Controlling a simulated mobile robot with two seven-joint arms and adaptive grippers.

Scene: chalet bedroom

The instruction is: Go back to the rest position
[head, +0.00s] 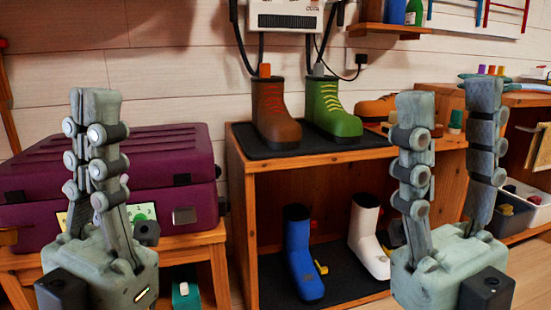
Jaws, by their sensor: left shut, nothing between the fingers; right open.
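My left gripper (97,100) is raised at the left of the head view, fingers pointing up. Its fingers are together with nothing between them. It stands in front of the purple suitcase. My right gripper (447,100) is raised at the right, fingers pointing up and spread apart. It is empty and stands in front of the right side of the wooden shelf. Neither gripper appears to touch anything.
A wooden shelf (241,180) holds brown (277,112) and green (332,108) boots on top, blue (302,255) and white (367,238) boots below. A purple suitcase (180,150) lies on a wooden bench (205,240) at left. A wall-mounted device (285,18) hangs above.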

